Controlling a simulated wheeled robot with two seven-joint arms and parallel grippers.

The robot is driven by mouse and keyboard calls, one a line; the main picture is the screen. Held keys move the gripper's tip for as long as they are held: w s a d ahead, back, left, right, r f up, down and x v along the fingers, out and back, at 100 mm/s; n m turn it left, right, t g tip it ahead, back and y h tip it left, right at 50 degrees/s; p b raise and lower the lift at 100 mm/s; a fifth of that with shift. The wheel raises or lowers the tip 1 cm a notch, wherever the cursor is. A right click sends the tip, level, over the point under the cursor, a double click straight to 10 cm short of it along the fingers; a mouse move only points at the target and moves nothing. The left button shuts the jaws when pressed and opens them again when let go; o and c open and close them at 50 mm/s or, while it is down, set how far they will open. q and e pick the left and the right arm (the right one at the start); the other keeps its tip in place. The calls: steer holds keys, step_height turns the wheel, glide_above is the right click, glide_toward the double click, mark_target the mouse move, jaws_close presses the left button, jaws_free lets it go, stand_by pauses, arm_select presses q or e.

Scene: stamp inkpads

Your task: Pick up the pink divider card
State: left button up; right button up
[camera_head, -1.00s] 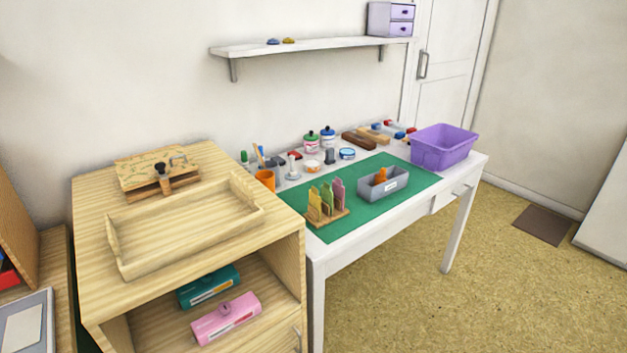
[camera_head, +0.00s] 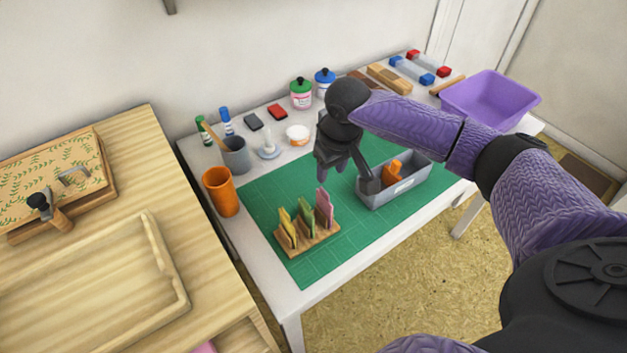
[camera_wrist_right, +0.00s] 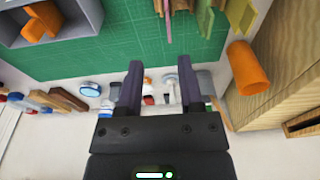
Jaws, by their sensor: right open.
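The pink divider card (camera_head: 324,208) stands upright at the right end of a small wooden rack (camera_head: 309,243) on the green cutting mat. A green card (camera_head: 307,214) and a yellow card (camera_head: 287,226) stand to its left in the same rack. My right gripper (camera_head: 345,178) is open and empty, above the mat, behind and a little right of the pink card and apart from it. In the right wrist view the open fingers (camera_wrist_right: 160,88) have nothing between them; the pink card (camera_wrist_right: 168,20) shows at the top edge, beyond the fingertips. My left gripper is not in view.
A grey bin (camera_head: 408,185) with an orange object (camera_head: 394,169) stands just right of my right gripper. An orange cup (camera_head: 220,192) and a grey cup (camera_head: 237,156) stand left of the mat. Jars, pads and a purple tub (camera_head: 490,98) line the back and right.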

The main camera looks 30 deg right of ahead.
mark_target(325, 191)
steer(key=f+b, duration=0.1)
steer(key=f, duration=0.2)
steer(key=f+b, duration=0.1)
steer(key=f, duration=0.2)
steer(key=a+f+b, duration=0.1)
steer(key=f+b, duration=0.1)
steer(key=f, duration=0.1)
steer(key=shift+w, duration=0.25)
steer(key=shift+r, duration=0.15)
steer(key=c, duration=0.5)
jaws_close()
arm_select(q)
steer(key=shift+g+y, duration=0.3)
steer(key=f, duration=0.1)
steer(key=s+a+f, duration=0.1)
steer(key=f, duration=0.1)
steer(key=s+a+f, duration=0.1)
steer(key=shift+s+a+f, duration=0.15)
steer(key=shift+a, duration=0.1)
